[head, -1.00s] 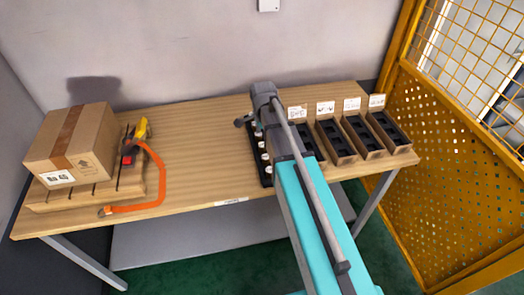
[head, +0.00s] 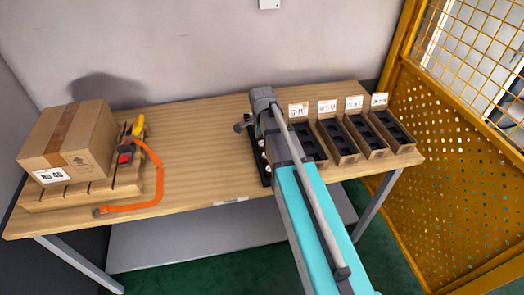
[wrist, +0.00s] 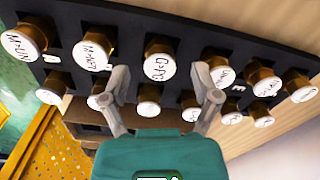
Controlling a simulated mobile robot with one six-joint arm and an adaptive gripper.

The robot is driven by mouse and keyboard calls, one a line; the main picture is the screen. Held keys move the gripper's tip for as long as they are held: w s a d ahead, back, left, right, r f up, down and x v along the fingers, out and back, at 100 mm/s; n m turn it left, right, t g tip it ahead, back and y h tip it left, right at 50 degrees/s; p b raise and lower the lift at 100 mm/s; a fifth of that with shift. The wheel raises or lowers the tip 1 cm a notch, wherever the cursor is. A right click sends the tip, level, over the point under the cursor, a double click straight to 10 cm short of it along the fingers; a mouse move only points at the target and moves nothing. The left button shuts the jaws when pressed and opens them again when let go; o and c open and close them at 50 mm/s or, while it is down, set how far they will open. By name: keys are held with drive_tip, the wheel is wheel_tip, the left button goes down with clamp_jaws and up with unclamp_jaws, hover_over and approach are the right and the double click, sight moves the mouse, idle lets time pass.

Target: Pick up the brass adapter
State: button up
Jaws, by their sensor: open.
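Brass adapters with white labelled caps stand in two rows on a black rack. In the wrist view one of them, a brass adapter marked like "G>PG" (wrist: 161,62), is in the row of larger caps, near the middle. It lies ahead of the gap between my fingers. My gripper (wrist: 164,96) is open, its two grey fingers spread wide below that row, with nothing seen held between them. Smaller white caps (wrist: 148,102) show between and beside the fingers. In the head view my arm covers most of the black rack (head: 266,175), and the fingers are hidden.
Several labelled bins with black inserts (head: 342,142) stand right of the arm on the wooden table (head: 200,140). A cardboard box (head: 70,142) sits on a wooden pallet at left, beside an orange strap (head: 150,190). A yellow mesh fence (head: 450,150) stands at right. The table's middle is clear.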

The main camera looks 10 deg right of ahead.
drive_tip(key=shift+f+b, duration=0.6)
drive_tip(key=shift+f, duration=0.3)
clamp_jaws()
drive_tip(key=shift+r, duration=0.2)
idle(0.3)
wheel_tip(320, 180, up, 2)
drive_tip(key=shift+r+p, duration=0.1)
drive_tip(key=shift+p, duration=1.1)
drive_tip(key=s+r+p, duration=0.1)
drive_tip(key=r+p, duration=0.1)
drive_tip(key=s+r+p, duration=0.2)
drive_tip(key=r+p, duration=0.1)
drive_tip(key=s+r+p, duration=0.2)
drive_tip(key=shift+s+d+r, duration=0.15)
drive_tip(key=shift+s+d, duration=0.05)
drive_tip(key=shift+d, duration=0.05)
drive_tip(key=s+r+p, duration=0.3)
drive_tip(key=s, duration=0.5)
drive_tip(key=shift+s+d+p, duration=0.3)
drive_tip(key=shift+p, duration=0.05)
